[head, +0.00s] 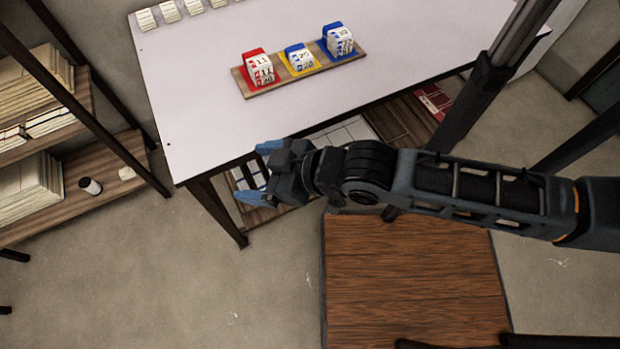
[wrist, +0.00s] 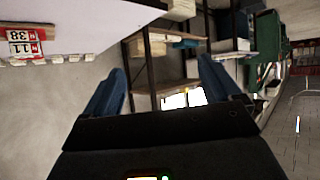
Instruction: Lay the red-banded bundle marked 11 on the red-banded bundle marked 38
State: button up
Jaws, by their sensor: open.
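The red-banded bundle marked 11 (head: 262,70) lies on top of the red-banded bundle marked 38 (head: 267,80), in a stack at the left end of the wooden board on the table. The wrist view shows the 11 (wrist: 26,48) and the 38 (wrist: 22,35) at its upper left edge, touching one another. My gripper (head: 260,172) is open and empty, off the table's front edge and well apart from the stack. Its two blue fingers show in the wrist view (wrist: 162,88) with nothing between them.
The wooden board (head: 240,82) also bears a yellow-banded stack (head: 299,59) and a blue-banded stack (head: 338,41). Several pale bundles (head: 170,11) stand in a row at the table's far left. The white table (head: 205,115) is otherwise clear. A shelf (head: 75,185) stands at left.

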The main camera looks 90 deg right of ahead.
jog(key=s+a+r+n+t+y, duration=0.3)
jog(key=s+a+r, duration=0.5)
jog(key=r, duration=0.3)
jog(key=shift+s+r+t+y, duration=0.15)
jog(key=shift+s+t+y, duration=0.15)
jog(key=shift+s, duration=0.15)
